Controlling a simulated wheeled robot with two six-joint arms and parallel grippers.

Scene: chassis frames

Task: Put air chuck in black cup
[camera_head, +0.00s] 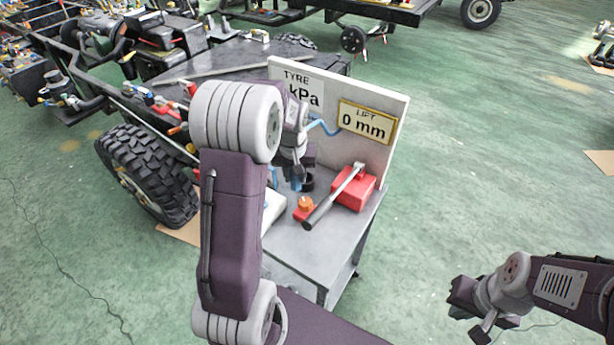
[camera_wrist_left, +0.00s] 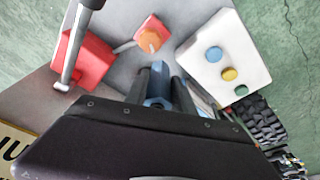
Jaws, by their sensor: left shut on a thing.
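My left gripper (camera_head: 295,172) points down over the grey cart top and is shut on the blue air chuck (camera_wrist_left: 157,86). The chuck's blue end also shows below the fingers in the head view (camera_head: 296,184). A small black cup (camera_head: 308,183) stands on the cart just right of the chuck, partly hidden by the gripper. I cannot tell whether the chuck touches the cup or is inside it. In the left wrist view the cup is not clearly seen. My right gripper (camera_head: 468,309) is open and empty over the floor at the lower right.
On the cart top (camera_head: 325,245) are a red box (camera_head: 354,190) with a black-handled lever tool (camera_head: 322,211), an orange knob on a red base (camera_head: 304,206), and a white button box (camera_wrist_left: 222,58). A white panel (camera_head: 385,98) with displays stands behind. A chassis wheel (camera_head: 150,175) is left.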

